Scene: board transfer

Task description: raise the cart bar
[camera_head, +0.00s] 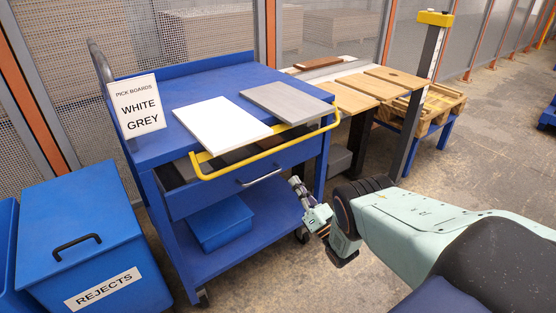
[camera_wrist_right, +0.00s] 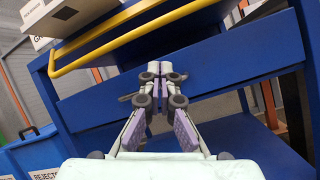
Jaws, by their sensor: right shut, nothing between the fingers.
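The blue cart (camera_head: 160,144) has a yellow bar (camera_head: 270,154) along its front, near the height of its top. The bar also crosses the upper left of the right wrist view (camera_wrist_right: 120,42). My right gripper (camera_head: 295,183) is shut and empty, in front of the cart and below the bar, apart from it in the head view. In the right wrist view its fingertips (camera_wrist_right: 154,68) are together in front of the blue drawer front. My left gripper is not in view.
A white board (camera_head: 220,122) and a grey board (camera_head: 287,102) lie on the cart top beside a "WHITE GREY" sign (camera_head: 136,105). A drawer handle (camera_head: 260,178) sits below the bar. A blue rejects bin (camera_head: 85,220) stands left, a table with boards (camera_head: 365,85) behind right.

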